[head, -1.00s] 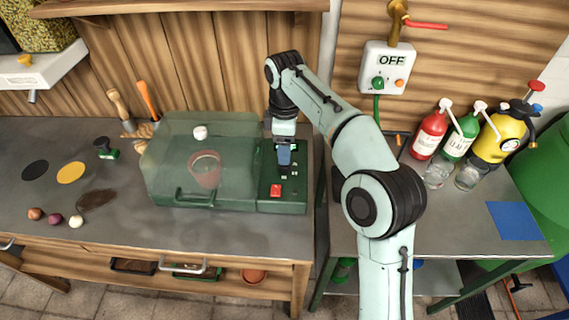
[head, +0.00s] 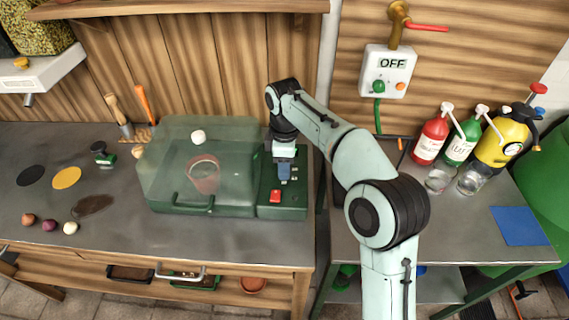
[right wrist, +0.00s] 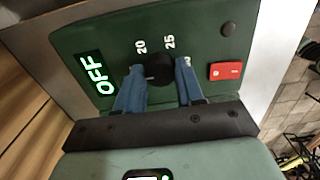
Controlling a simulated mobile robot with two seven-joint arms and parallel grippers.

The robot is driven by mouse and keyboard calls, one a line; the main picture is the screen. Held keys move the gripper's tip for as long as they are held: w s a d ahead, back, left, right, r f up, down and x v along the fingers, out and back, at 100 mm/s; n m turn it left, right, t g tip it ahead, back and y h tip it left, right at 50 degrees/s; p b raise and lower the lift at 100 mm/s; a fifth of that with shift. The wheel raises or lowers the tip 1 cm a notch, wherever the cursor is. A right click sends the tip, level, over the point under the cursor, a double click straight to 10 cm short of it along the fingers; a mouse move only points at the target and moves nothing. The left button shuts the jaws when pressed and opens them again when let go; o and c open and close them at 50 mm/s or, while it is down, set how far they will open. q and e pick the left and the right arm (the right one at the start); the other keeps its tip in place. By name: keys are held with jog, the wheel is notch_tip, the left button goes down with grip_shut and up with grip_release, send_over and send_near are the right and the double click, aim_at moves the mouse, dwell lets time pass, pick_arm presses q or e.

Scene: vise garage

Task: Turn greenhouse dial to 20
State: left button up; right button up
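The greenhouse (head: 158,200) is a green box with a clear lid, on the bench. Its green control panel (head: 265,203) is at its right end. In the right wrist view the black dial (right wrist: 159,70) sits near the printed marks 20 and 25; a further mark is partly hidden. The lit display (right wrist: 96,73) reads OFF. My right gripper (head: 284,178) is down at the panel. In the right wrist view its blue fingers (right wrist: 159,76) flank the dial closely; whether they press on it cannot be told. My left gripper is not in view.
A red switch (right wrist: 225,71) is beside the right finger. A pot (head: 202,176) stands under the lid. The wall box (head: 387,72) also reads OFF. Spray bottles (head: 432,137) stand on the right-hand table.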

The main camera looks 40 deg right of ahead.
jog(key=m+p, duration=0.1)
jog(key=m, duration=0.1)
jog(key=m+p, duration=0.1)
jog(key=p, duration=0.1)
jog(key=shift+r+m+p, duration=0.2)
jog(key=shift+m+p, duration=0.1)
jog(key=shift+m, duration=0.1)
jog(key=m+p, duration=0.2)
jog(key=m, duration=0.1)
jog(key=shift+m, duration=0.4)
jog(key=shift+f+m+p, duration=0.1)
jog(key=shift+m+p, duration=1)
jog(key=shift+m, duration=1)
jog(key=o, duration=1)
jog(key=shift+o, duration=0.2)
